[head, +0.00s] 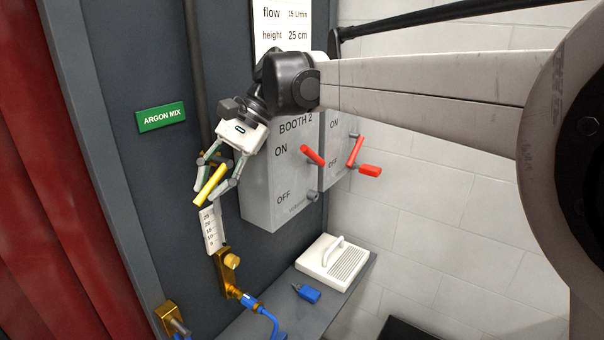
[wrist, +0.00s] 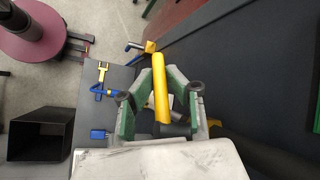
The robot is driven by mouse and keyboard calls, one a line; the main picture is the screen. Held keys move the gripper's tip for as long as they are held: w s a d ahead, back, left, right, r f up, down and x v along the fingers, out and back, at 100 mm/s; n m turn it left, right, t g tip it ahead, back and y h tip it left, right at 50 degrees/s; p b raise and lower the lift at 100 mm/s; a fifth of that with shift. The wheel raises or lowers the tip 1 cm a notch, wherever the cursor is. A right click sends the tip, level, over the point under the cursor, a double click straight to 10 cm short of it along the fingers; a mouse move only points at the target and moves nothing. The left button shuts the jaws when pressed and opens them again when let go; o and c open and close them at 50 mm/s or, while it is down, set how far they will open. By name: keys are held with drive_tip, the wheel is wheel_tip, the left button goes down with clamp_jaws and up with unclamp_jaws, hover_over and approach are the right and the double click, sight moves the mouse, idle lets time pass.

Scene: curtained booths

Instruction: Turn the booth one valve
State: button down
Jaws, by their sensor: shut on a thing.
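A yellow valve lever (head: 211,184) stands out from the grey panel, just above a white flow scale (head: 211,230). My gripper (head: 213,188) is shut on this lever, with one finger on each side of it. In the wrist view the yellow lever (wrist: 160,85) runs lengthwise between the green-padded fingers of my gripper (wrist: 160,112). In the head view the lever is tilted, its upper end leaning right. The valve body behind the lever is mostly hidden by my gripper.
A grey "BOOTH 2" switch box (head: 284,185) with a red lever (head: 312,155) is close right of my gripper. Below are a brass fitting (head: 228,275) with a blue hose (head: 266,313), and a shelf holding a white handled box (head: 333,262). A red curtain (head: 45,200) hangs left.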

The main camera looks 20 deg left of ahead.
sight(210, 180)
idle(0.3)
drive_tip(key=c, duration=1.7)
unclamp_jaws()
drive_tip(key=shift+c, duration=0.2)
wheel_tip(210, 180, up, 10)
drive_tip(key=shift+r, duration=0.1)
